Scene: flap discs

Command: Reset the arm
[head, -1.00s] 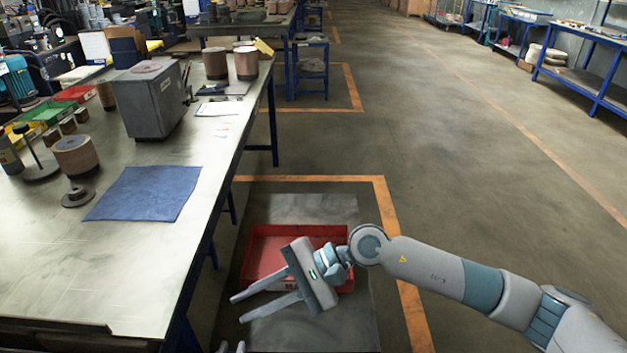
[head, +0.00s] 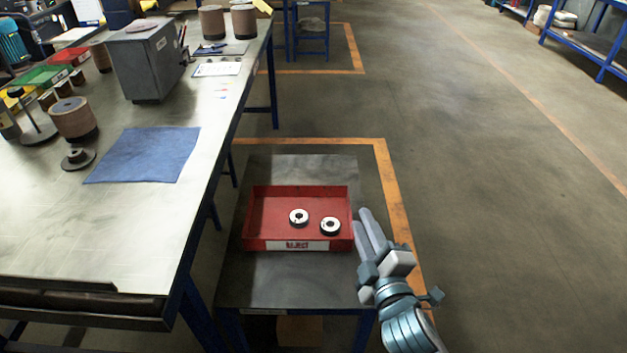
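My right gripper (head: 363,217) is just right of the red tray (head: 262,239), beside its right wall. It is seen at a slant, with two grey fingers pointing up and left; they show slightly apart with nothing between them. The tray stands on a low grey table. Two round discs (head: 299,217) (head: 330,226), with pale tops and dark rims, lie in the tray, apart from the gripper. My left gripper is not in view.
The workbench (head: 150,230) on the left holds a blue cloth (head: 146,155), a grey metal box (head: 150,65) and brown cylinders (head: 73,120). The low table (head: 280,285) stands beside it. Open floor lies to the right.

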